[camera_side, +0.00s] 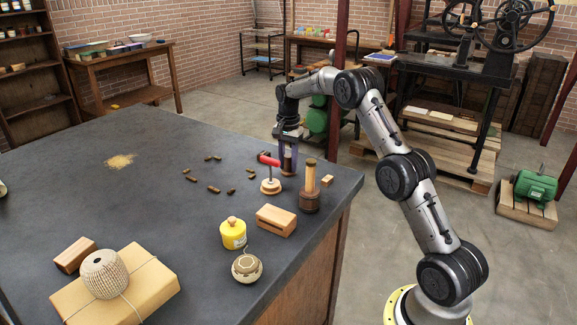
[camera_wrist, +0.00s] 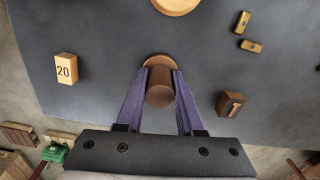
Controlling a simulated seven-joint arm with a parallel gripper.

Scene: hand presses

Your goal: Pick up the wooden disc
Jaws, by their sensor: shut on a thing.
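The wooden disc (camera_wrist: 160,97) shows in the wrist view as a brown round wooden piece between the two purple fingers of my gripper (camera_wrist: 160,84). The fingers press on it from either side. A lighter tan round edge shows just beyond it. In the side view my gripper (camera_side: 288,158) points down near the table's back right edge, with a small brown piece (camera_side: 289,163) between its fingers. I cannot tell whether the piece touches the table.
A stand with a red top (camera_side: 269,159) and round wooden base (camera_side: 271,187) is close by. A tall wooden cylinder (camera_side: 310,183) stands to the right. A block marked 20 (camera_wrist: 65,69) and a dark block (camera_wrist: 230,104) flank my fingers. Several brass pieces (camera_side: 213,189) lie left.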

